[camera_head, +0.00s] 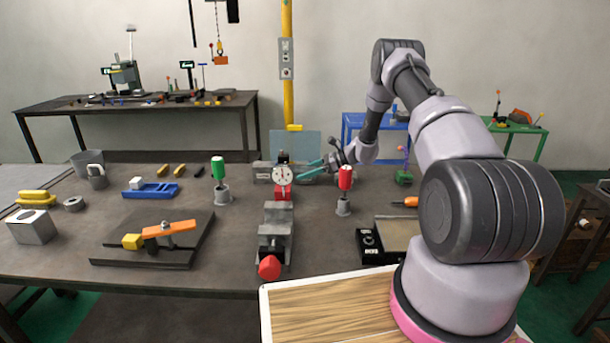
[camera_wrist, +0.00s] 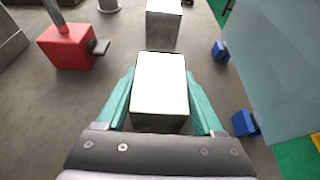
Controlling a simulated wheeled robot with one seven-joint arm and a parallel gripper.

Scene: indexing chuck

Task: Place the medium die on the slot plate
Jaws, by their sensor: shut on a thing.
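My gripper (camera_head: 318,167) has teal fingers and is over the far middle of the bench, beside the dial gauge (camera_head: 282,175). In the wrist view my gripper (camera_wrist: 160,95) is shut on a shiny, bright-topped metal die (camera_wrist: 159,85), which sits between the fingers. I cannot tell by size whether it is the medium one. A similar metal block (camera_wrist: 163,25) stands on the bench straight ahead of it, apart from it. In the head view the held die is too small and hidden to make out. I cannot pick out the slot plate with certainty.
The gauge's red base (camera_wrist: 68,48) is left of my gripper. A clear screen (camera_wrist: 275,60) on blue feet stands close on the right. A red-handled tool (camera_head: 345,180), a vise (camera_head: 276,230) and a clamp plate (camera_head: 190,240) stand nearer on the bench.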

